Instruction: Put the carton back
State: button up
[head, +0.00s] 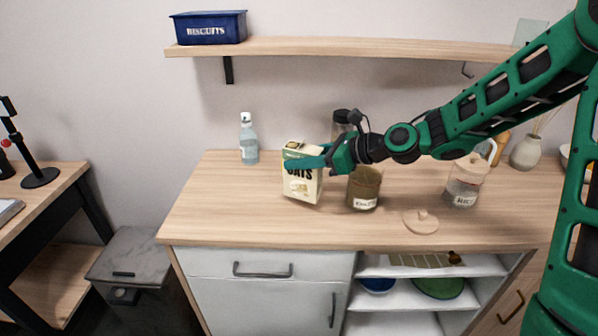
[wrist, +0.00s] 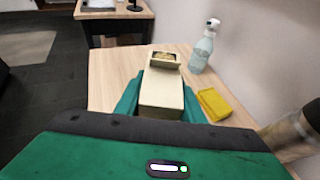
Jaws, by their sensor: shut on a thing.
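A loose lid (head: 421,221) lies right of the oats jar, near a rice jar (head: 464,184). A spray bottle (head: 248,140) stands behind left; a yellow sponge (wrist: 214,104) lies near it. A wall shelf (head: 330,46) holds a biscuits tin (head: 208,28). The counter's left (head: 205,205) is clear.

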aim_at(301, 172)
jog(key=shift+f, duration=1.85)
jog(key=shift+f, duration=0.15)
jog(key=o, duration=1.3)
jog(key=shift+d+r, duration=0.15)
jog(key=shift+r, duration=0.05)
jog(key=v, duration=1.1)
jog(key=shift+s+d, duration=0.25)
jog(key=shift+d, duration=0.05)
